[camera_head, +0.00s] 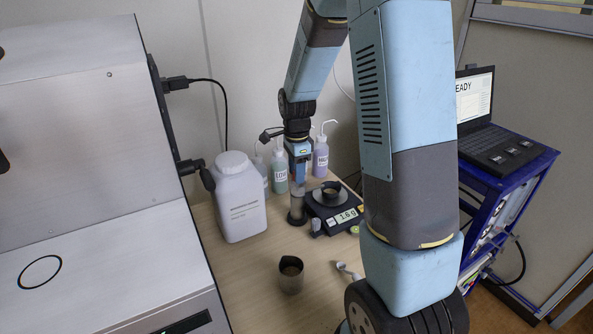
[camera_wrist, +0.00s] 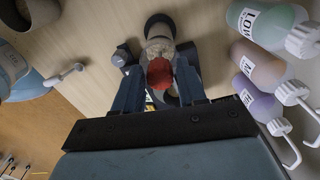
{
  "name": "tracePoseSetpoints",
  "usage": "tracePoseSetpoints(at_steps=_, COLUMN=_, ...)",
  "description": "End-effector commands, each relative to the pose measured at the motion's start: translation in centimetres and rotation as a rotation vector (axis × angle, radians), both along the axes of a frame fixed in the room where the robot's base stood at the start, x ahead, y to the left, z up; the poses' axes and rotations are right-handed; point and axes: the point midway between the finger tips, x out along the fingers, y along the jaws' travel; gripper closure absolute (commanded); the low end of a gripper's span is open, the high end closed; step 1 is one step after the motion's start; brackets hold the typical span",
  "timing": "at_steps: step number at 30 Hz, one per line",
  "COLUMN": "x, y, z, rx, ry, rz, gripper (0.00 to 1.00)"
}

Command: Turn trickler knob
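The trickler is an upright, narrow unit with a dark base (camera_head: 297,217) beside the scale. In the wrist view, its dark round part (camera_wrist: 160,24) is at the top centre and its red knob (camera_wrist: 160,74) is nearer to me. My gripper (camera_head: 298,175) points down over the trickler in the head view and hides the knob there. In the wrist view, my gripper (camera_wrist: 159,80) is open, with one finger on each side of the red knob. Gaps seem to show between fingers and knob; contact is hard to judge.
A large metal machine (camera_head: 90,150) bounds the left; a laptop cart (camera_head: 490,190) stands right.

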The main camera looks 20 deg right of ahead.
Motion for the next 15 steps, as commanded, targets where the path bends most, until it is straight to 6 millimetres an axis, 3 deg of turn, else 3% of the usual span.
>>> tracePoseSetpoints(at_steps=2, x=0.00, y=-0.01, z=0.01, rx=0.000, ry=0.000, rz=0.000, gripper=0.67)
tracePoseSetpoints(at_steps=12, x=0.02, y=-0.04, z=0.03, rx=0.000, ry=-0.001, rz=-0.001, gripper=1.00)
tracePoseSetpoints(at_steps=15, x=0.02, y=-0.04, z=0.03, rx=0.000, ry=-0.001, rz=0.001, gripper=1.00)
